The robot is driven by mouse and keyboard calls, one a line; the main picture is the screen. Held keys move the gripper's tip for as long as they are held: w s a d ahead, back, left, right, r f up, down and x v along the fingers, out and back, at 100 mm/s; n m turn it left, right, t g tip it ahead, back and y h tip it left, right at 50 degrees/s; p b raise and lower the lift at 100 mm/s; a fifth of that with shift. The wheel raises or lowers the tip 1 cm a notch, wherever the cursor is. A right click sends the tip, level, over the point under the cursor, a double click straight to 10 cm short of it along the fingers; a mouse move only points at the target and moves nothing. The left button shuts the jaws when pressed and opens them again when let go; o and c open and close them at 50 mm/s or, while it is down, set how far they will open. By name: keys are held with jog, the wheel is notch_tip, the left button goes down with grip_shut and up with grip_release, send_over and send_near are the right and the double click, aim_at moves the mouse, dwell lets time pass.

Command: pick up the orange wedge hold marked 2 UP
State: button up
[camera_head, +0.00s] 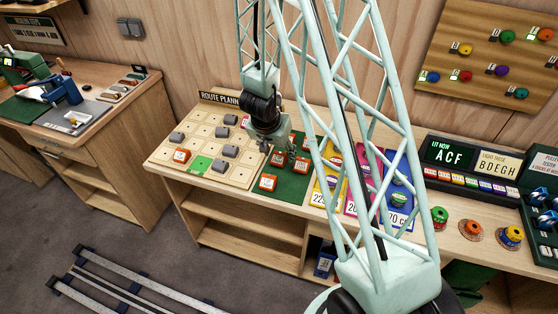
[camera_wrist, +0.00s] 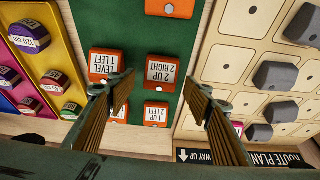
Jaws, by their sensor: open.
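The orange wedge hold marked 2 UP (camera_wrist: 155,114) sits on the green mat (camera_wrist: 135,32), its label upside down in the wrist view. In the head view my arm seems to hide it. My gripper (camera_wrist: 158,80) is open and empty above the mat, pointing down, with one finger on each side of the 2 UP hold's column. Its fingertips flank the orange 2 UP 2 RIGHT hold (camera_wrist: 162,71) in the picture. In the head view my gripper (camera_head: 273,145) hangs over the mat's back left part.
Orange holds LEVEL 1 LEFT (camera_wrist: 105,62) and 1 UP 1 LEFT (camera_wrist: 120,112) stand close by, partly behind the left finger. Another orange hold (camera_head: 268,183) is at the mat's front. The route board (camera_head: 235,178) with grey holds lies left; coloured mats (camera_head: 322,195) lie right.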

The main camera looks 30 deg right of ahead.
jog(key=shift+b+x, duration=0.3)
jog(key=shift+x, duration=0.95)
jog(key=shift+c, duration=0.6)
jog(key=c, duration=0.8)
